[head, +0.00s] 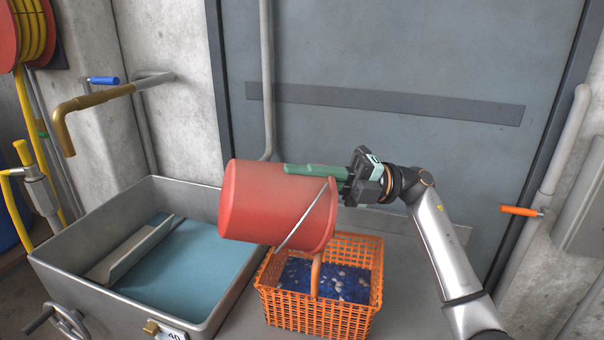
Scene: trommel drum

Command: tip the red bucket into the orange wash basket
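The red bucket (268,203) is in the air, tipped onto its side, above the left part of the orange wash basket (318,318). Its wire bail slants across its right end; its inside is hidden. My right gripper (318,175), with green fingers, comes from the right and is shut on the bucket at its upper right side. The basket stands on a grey surface and holds blue material with pale pebbles (335,283). My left gripper is not in view.
A grey metal tub (95,285) with blue-green content stands left of the basket. A brass-coloured spout (95,100) reaches out from the wall at upper left. A grey door (420,60) is behind. Grey surface shows right of the basket, under my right arm.

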